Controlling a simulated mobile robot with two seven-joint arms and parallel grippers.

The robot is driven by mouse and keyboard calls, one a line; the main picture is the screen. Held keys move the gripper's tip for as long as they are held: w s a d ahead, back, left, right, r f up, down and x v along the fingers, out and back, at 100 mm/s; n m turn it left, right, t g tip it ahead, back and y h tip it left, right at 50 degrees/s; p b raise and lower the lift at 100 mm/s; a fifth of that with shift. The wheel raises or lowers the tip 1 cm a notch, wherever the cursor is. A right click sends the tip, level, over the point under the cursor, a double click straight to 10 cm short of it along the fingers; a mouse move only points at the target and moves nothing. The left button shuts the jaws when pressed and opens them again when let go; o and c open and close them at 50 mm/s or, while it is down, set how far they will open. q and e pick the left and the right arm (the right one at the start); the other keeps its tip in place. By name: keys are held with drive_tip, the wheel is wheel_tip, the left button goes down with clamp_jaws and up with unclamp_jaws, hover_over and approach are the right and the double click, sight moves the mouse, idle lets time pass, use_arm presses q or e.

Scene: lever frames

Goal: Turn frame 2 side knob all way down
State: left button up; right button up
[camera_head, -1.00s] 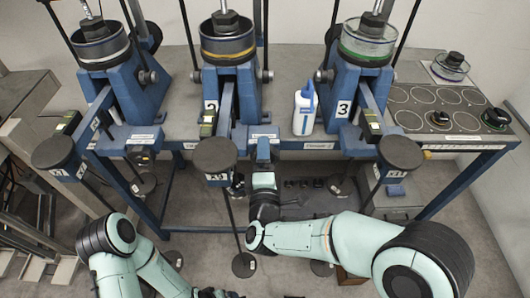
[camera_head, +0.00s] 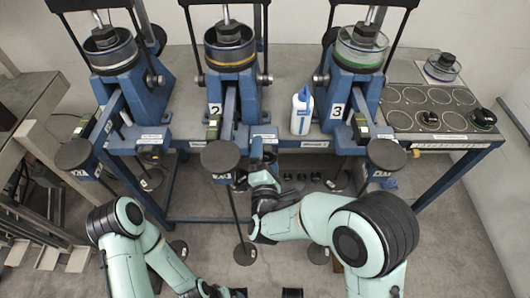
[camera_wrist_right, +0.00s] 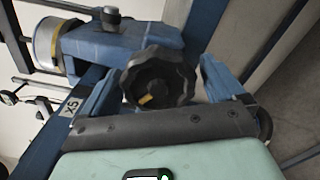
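Lever frame 2 (camera_head: 217,76) is blue, with a yellow-ringed cylinder (camera_head: 230,46) on top, in the middle of the bench in the head view. My right gripper (camera_head: 263,150) is at its lower front, beside the blue lever column. In the right wrist view, a black lobed knob (camera_wrist_right: 158,80) with a yellow mark sits on the blue body between the two blue fingers of my right gripper (camera_wrist_right: 157,83). The fingers stand apart on either side of it, with little or no gap visible. My left arm is low at the left; its gripper is outside the picture.
Frame 1 (camera_head: 136,82) stands left and frame 3 (camera_head: 352,86) right on the grey bench (camera_head: 185,95). A white bottle (camera_head: 301,114) stands between frames 2 and 3. Round lever plates (camera_head: 220,156) overhang the front edge. A tray of discs (camera_head: 425,107) lies at right.

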drive_tip(key=shift+s+p, duration=0.45)
drive_tip(key=shift+s, duration=2.6)
